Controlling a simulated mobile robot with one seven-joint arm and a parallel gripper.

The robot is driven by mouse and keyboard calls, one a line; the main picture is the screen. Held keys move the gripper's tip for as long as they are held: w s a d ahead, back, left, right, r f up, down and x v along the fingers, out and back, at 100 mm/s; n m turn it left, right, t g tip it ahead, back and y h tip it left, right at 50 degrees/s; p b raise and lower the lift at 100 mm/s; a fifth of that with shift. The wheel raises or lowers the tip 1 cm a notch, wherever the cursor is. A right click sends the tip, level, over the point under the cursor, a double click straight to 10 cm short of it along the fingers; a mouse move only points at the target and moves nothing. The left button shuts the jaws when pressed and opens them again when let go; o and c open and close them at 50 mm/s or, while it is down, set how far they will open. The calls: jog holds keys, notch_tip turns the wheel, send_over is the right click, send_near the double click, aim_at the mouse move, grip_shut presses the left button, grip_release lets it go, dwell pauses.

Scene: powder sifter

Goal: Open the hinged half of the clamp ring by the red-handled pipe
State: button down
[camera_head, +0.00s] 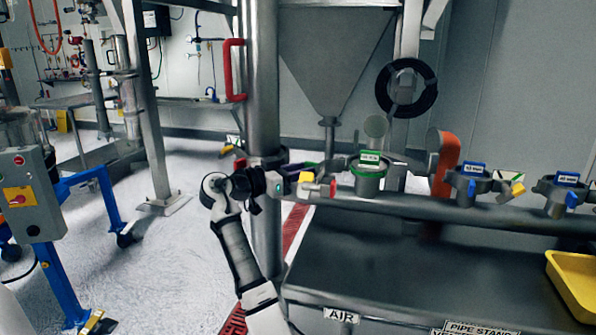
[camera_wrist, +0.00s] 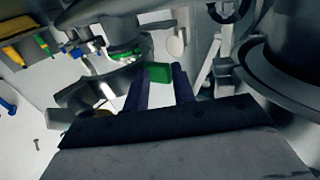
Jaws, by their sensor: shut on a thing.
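The vertical steel pipe (camera_head: 262,100) with the red handle (camera_head: 234,70) stands left of centre in the head view. My gripper (camera_head: 312,170) reaches right just past this pipe, above the horizontal pipe. In the wrist view my gripper (camera_wrist: 161,73) has its two dark fingers on either side of a small green block (camera_wrist: 159,73) and is shut on it. A grey curved metal piece (camera_wrist: 90,92), seemingly part of the clamp ring, lies left of the fingers. My gripper hides much of the clamp area, so I cannot tell how far the hinged half is open.
A green-rimmed port (camera_head: 369,170) stands right of my gripper on the horizontal pipe (camera_head: 430,208). Blue-tagged fittings (camera_head: 470,180) and an orange piece (camera_head: 444,160) are further right. A yellow tray (camera_head: 572,285) is at the right edge.

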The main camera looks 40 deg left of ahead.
jog(key=c, duration=1.5)
grip_release()
jog(key=shift+w+d+r, duration=0.15)
jog(key=shift+w+d, duration=0.45)
jog(key=shift+d, duration=0.05)
jog(key=b+v, duration=0.2)
jog(key=v, duration=1.3)
jog(key=shift+a+b, duration=0.4)
jog(key=shift+a, duration=0.05)
jog(key=shift+f, duration=0.25)
